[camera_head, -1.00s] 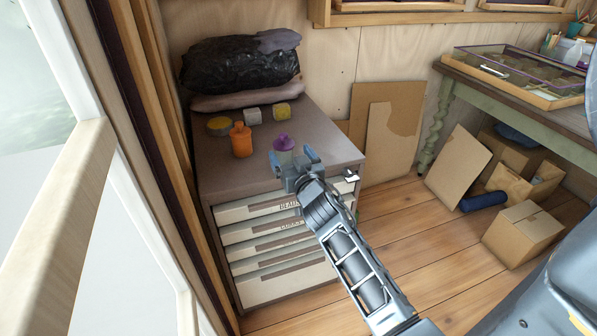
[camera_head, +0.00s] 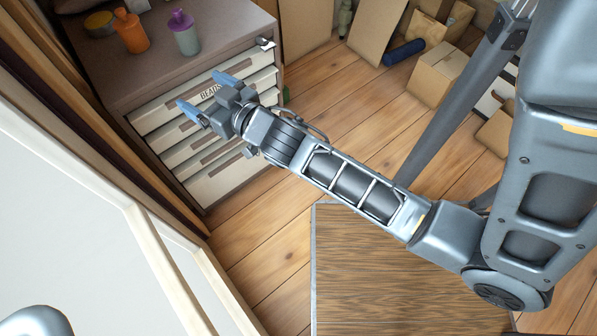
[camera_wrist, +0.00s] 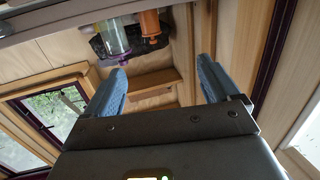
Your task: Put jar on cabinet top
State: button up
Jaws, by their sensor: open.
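The jar (camera_head: 186,42), greyish and see-through with a purple lid, stands upright on the cabinet top (camera_head: 205,62), near its front right part. My gripper (camera_head: 203,93) is open and empty, in front of the upper drawers and apart from the jar. The wrist view appears upside down; it shows the jar (camera_wrist: 114,40) at the top, beyond my open gripper (camera_wrist: 163,68), with nothing between the fingers.
An orange bottle (camera_head: 131,34) stands left of the jar, with a yellow-topped round tin (camera_head: 99,24) behind it. The labelled drawers (camera_head: 180,110) are shut. Cardboard boxes (camera_head: 437,72) and a blue roll (camera_head: 403,52) lie on the floor. A wooden surface (camera_head: 390,275) is at the bottom.

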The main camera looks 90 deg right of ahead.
jog(key=s+a+r+n+y, duration=0.1)
jog(key=s+a+n+y, duration=0.1)
jog(key=s+a+y, duration=0.2)
jog(key=s+a+r+n+t+y, duration=0.1)
jog(key=s+a+r+n+y, duration=0.1)
jog(key=s+a, duration=0.8)
jog(key=a+n+y, duration=0.1)
jog(key=a+y, duration=0.1)
jog(key=a, duration=0.4)
jog(key=shift+n, duration=0.3)
jog(key=s+a+r, duration=0.1)
jog(key=s+a+r+n+y, duration=0.1)
jog(key=s, duration=0.1)
jog(key=s+r+y, duration=0.1)
jog(key=s, duration=0.1)
jog(key=shift+a+r+n, duration=0.3)
jog(key=shift+a+r, duration=0.1)
